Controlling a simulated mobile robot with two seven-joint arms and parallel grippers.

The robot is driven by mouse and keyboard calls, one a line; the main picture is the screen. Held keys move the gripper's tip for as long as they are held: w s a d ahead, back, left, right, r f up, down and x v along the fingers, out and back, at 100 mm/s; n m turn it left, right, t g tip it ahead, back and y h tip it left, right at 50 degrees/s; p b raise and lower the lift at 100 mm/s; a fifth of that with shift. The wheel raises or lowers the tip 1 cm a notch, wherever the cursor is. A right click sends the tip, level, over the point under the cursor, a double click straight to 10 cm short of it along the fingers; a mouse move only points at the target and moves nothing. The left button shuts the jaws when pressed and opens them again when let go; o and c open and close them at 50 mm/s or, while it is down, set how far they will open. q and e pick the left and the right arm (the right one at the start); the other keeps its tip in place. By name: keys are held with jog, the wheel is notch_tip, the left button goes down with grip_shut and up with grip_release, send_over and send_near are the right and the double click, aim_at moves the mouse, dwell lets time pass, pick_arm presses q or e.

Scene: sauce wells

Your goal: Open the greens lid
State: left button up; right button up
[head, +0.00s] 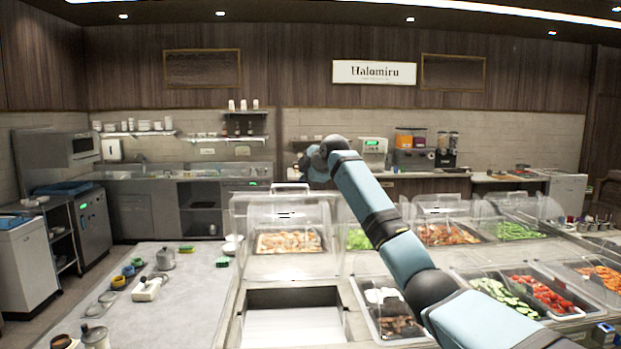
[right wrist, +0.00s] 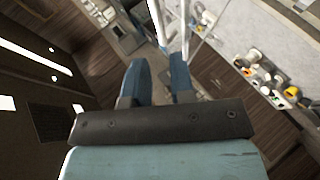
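Clear domed lids stand along the back row of the food counter. Bright green food (head: 358,239) lies under a clear lid (head: 350,208) that my right arm partly covers. More green food (head: 516,231) lies under another clear lid (head: 548,207) farther right. My right gripper (head: 318,160) is raised above the back row, above and right of the handle of the leftmost lid (head: 262,208). In the right wrist view its two blue fingers (right wrist: 161,78) are apart, with no object seen between them. My left gripper is not in view.
Orange-brown food (head: 289,242) lies under the leftmost lid. An open well (head: 293,297) and uncovered trays of cut vegetables (head: 507,297) are in front. A pale worktop (head: 190,300) with small items is at left. Wall shelves and machines are behind.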

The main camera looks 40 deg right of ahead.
jog(key=shift+v, duration=1.45)
